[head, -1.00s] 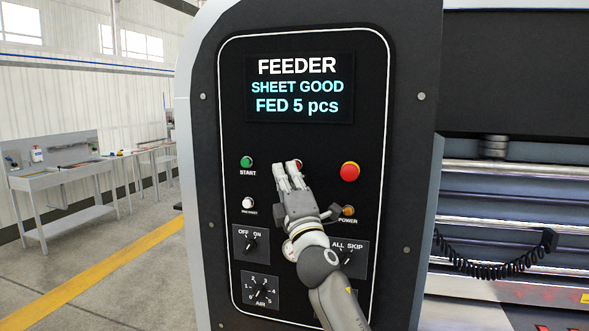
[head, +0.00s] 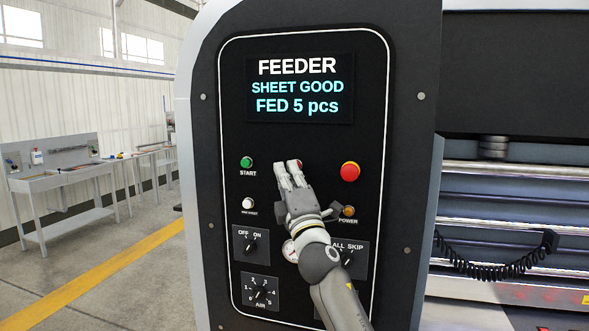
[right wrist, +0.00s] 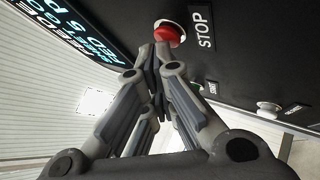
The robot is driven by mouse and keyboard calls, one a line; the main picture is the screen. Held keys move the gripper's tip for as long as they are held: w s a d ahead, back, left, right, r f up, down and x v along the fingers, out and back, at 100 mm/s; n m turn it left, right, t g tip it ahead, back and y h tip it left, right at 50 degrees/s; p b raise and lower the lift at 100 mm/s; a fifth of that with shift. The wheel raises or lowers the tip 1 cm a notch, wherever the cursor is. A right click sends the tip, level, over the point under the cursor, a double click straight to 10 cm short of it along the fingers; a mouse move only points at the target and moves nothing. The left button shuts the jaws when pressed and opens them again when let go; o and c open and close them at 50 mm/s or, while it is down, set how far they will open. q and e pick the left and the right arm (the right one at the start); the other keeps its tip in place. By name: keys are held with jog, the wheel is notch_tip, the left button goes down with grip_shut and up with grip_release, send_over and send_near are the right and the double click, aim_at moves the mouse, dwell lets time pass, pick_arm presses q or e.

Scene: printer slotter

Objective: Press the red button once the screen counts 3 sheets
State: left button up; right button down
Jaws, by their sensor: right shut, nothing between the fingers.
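The screen (head: 299,88) reads "FEEDER", "SHEET GOOD" and "FED 5 pcs". My right gripper (head: 287,168) is shut and empty, its fingertips raised to the middle of the upper button row. In the right wrist view, a red button (right wrist: 168,33) labelled STOP sits just beyond the tips of the right gripper (right wrist: 154,52). I cannot tell whether they touch. My left gripper is out of view.
The green START button (head: 246,162) is to the left. A white button (head: 248,203), the POWER knob (head: 348,211) and rotary switches lie lower on the panel.

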jog(key=shift+w+d, duration=0.1)
jog(key=shift+w, duration=0.05)
dwell(0.5)
jog(key=shift+s+a+p, duration=0.3)
jog(key=shift+s+p, duration=0.3)
jog(key=shift+s, duration=0.35)
jog(key=s+p, duration=0.1)
jog(key=s+a, duration=0.1)
jog(key=s, duration=0.1)
jog(key=s+p, duration=0.1)
jog(key=shift+s+a+p, duration=0.3)
jog(key=shift+s, duration=0.05)
